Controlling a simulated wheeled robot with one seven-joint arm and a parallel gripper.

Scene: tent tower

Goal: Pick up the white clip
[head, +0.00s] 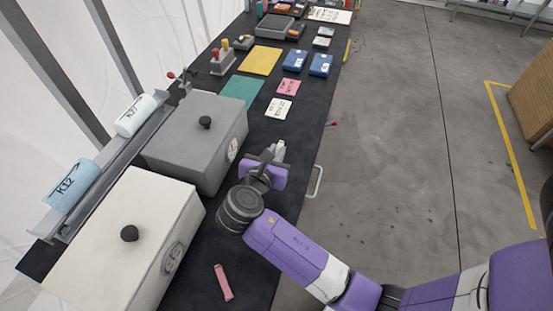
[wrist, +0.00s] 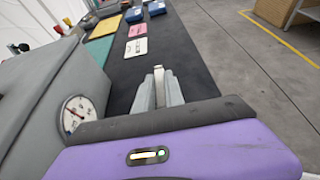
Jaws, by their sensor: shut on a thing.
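My gripper (head: 272,155) is over the dark bench, to the right of the grey box. In the wrist view my gripper (wrist: 159,90) has its two grey fingers close together, with a small pale piece between the tips. This appears to be the white clip (wrist: 158,73), held upright. Most of it is hidden by the fingers. In the head view the clip is hard to tell apart from the light fingertips.
The grey box (head: 191,133) with a gauge stands close to the left of my gripper, and a white box (head: 110,230) is nearer. A pink piece (head: 223,282) lies on the bench (head: 262,262). Cards (head: 279,108) and blue boxes (head: 321,65) lie farther along.

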